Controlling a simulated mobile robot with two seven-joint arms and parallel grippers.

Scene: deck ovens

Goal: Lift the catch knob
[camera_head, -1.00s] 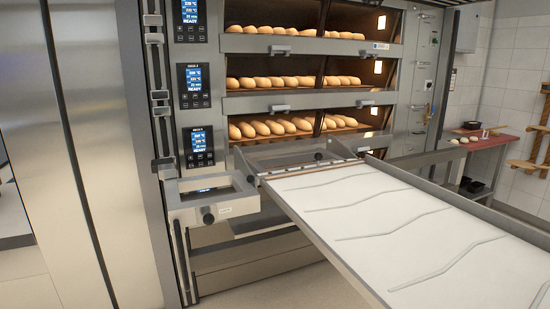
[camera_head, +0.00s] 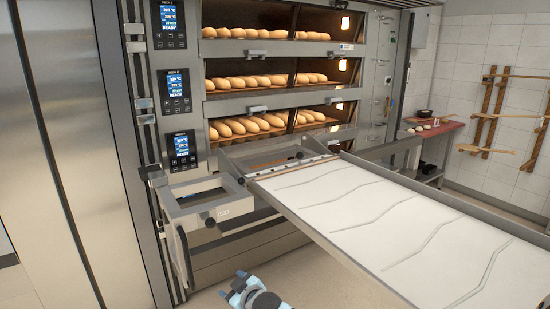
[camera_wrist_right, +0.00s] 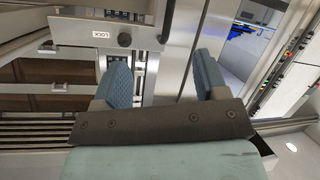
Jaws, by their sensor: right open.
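The catch knob (camera_head: 209,222) is a small black knob on the near side of the grey metal frame (camera_head: 180,207), left of the loader. A small label sits beside it. In the right wrist view the knob (camera_wrist_right: 124,40) is near the top, with its plate marked LOCK (camera_wrist_right: 101,35). My right gripper (camera_head: 234,285) shows at the bottom of the head view, below the knob and apart from it. In the right wrist view its two blue fingers (camera_wrist_right: 157,62) are spread with nothing between them. My left gripper is not in view.
The white-topped loader (camera_head: 350,215) slopes from the oven toward the lower right, right of the knob. Oven decks with bread loaves (camera_head: 246,125) stand behind. A tall steel cabinet (camera_head: 65,150) is at left. Open floor (camera_head: 310,270) lies below the loader.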

